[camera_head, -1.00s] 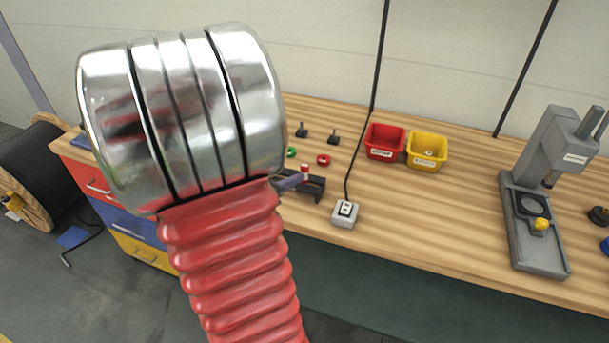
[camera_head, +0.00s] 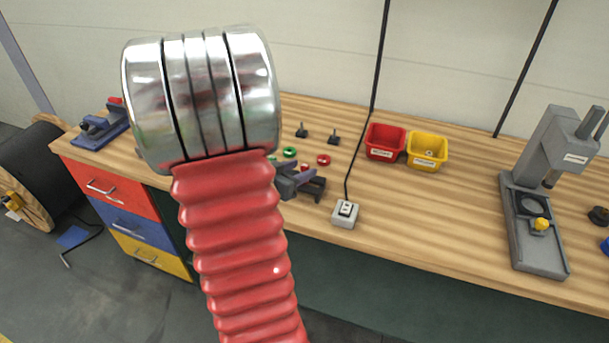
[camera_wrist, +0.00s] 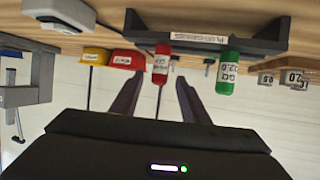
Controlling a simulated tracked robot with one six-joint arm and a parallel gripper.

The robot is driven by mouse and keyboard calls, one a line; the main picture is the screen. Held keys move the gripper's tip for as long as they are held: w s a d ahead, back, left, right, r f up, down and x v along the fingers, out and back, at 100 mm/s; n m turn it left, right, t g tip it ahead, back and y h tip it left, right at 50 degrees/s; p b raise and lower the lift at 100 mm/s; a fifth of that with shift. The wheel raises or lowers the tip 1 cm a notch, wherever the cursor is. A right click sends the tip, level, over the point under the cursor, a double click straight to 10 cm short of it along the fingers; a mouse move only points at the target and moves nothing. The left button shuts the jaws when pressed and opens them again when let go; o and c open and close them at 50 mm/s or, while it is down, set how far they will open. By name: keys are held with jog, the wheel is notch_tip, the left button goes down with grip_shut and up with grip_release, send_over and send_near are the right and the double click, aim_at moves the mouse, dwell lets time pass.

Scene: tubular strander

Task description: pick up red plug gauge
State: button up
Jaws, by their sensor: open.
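The red plug gauge (camera_wrist: 160,66) stands in the dark plug gauge rack (camera_wrist: 205,41), which appears upside down in the wrist view. The green plug gauge (camera_wrist: 228,74) is in the same rack, to the right there. My gripper (camera_wrist: 159,80) is open and empty, with its fingers to either side of the red gauge's line and the gauge ahead of the tips. My arm hides part of the rack.
On the wooden bench (camera_head: 420,215) are a red bin (camera_head: 385,142), a yellow bin (camera_head: 427,151), a grey switch box (camera_head: 345,214) with a black cable, and a grey press stand (camera_head: 535,225).

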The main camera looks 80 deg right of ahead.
aim_at(302, 169)
jog(key=shift+x, duration=1.55)
jog(key=shift+a, duration=0.1)
grip_shut()
